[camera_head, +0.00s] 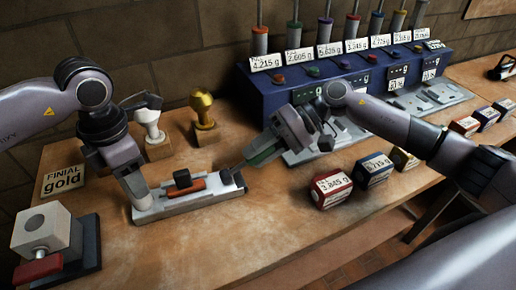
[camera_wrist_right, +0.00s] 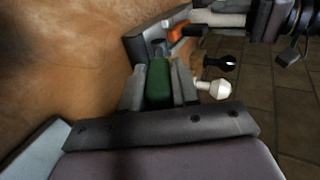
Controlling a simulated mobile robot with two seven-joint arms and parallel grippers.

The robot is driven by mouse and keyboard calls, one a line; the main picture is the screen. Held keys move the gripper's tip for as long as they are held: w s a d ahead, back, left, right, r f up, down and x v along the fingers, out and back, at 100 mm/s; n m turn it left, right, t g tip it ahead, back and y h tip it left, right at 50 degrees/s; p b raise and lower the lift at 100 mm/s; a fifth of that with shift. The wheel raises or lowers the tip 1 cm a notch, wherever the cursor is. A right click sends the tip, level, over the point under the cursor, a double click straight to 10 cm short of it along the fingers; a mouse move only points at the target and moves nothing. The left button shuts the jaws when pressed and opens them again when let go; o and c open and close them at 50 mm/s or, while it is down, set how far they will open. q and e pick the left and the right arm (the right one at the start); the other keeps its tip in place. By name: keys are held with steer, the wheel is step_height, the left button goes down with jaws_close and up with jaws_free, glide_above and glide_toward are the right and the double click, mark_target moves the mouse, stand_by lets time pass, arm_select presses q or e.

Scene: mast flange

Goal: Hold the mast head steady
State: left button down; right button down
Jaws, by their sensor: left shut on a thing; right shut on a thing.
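The mast head (camera_head: 205,197), a long pale grey piece, lies on the bench with an orange-red bar (camera_head: 196,187) and a black block (camera_head: 182,178) on top. In the right wrist view its grey end (camera_wrist_right: 140,45) shows. My left gripper (camera_head: 141,201) points down and is shut at the mast head's left end; its fingertips are partly hidden. My right gripper (camera_head: 243,166) is shut on a green-handled tool (camera_wrist_right: 158,82) beside the mast head's right end. The tool's tip is hard to make out, so I cannot tell whether it touches.
A white finial (camera_head: 148,118) and a gold finial (camera_head: 203,108) stand on wooden blocks behind. A "FINIAL gold" card (camera_head: 63,180) and a grey press-like device (camera_head: 48,236) are at left. Red (camera_head: 331,188) and blue (camera_head: 373,170) boxes stand right. The blue dispenser (camera_head: 345,73) fills the back. The front bench is clear.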

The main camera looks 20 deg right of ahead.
steer(key=shift+f, duration=0.15)
steer(key=c, duration=0.9)
jaws_free()
steer(key=shift+d, duration=0.1)
steer(key=v, duration=1.2)
arm_select(q)
steer(key=shift+c, duration=2.4)
jaws_free()
